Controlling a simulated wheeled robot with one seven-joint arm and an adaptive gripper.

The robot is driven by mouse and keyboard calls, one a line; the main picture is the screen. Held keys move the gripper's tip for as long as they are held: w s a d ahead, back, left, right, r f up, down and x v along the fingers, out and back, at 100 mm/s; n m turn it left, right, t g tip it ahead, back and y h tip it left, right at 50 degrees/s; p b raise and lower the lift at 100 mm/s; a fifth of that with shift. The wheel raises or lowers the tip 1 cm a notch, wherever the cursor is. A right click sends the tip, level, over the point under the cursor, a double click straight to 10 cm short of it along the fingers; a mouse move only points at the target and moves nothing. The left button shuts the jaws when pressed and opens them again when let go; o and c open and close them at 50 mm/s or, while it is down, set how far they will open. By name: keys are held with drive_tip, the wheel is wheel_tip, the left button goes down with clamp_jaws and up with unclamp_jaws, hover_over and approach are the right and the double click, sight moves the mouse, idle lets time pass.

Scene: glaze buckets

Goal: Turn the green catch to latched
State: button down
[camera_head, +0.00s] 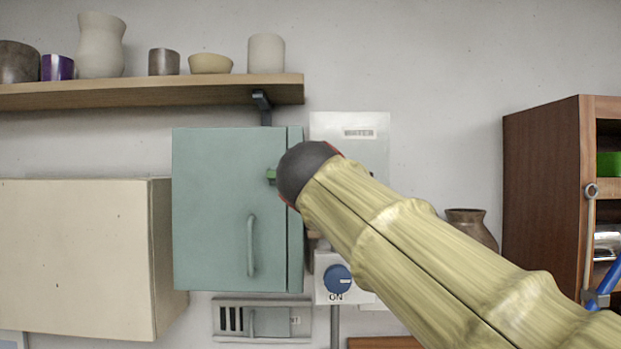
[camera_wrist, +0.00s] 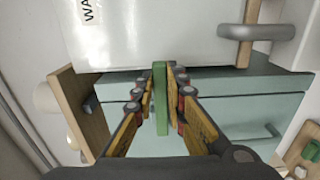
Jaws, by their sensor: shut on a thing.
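The green catch (camera_head: 271,177) is on the front of the teal cabinet (camera_head: 215,200), near the seam at the right of its door. In the head view only its left end shows; my wrist and arm cover the rest. In the wrist view the catch (camera_wrist: 160,110) is a narrow green bar that appears to lie across the door seam. My gripper (camera_wrist: 161,80) is shut on it, one finger on each side. My fingers are mostly hidden in the head view.
A white WATER panel (camera_head: 375,127) is behind my wrist. A box with a blue knob (camera_head: 338,279) marked ON is below. A wooden shelf (camera_head: 160,92) with pots is above. A cream cabinet (camera_head: 75,255) stands left, and a brown cabinet (camera_head: 545,200) stands right.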

drive_tip(key=shift+f, duration=0.1)
drive_tip(key=c, duration=1.8)
unclamp_jaws()
drive_tip(key=s, duration=1.2)
drive_tip(key=shift+a, duration=0.15)
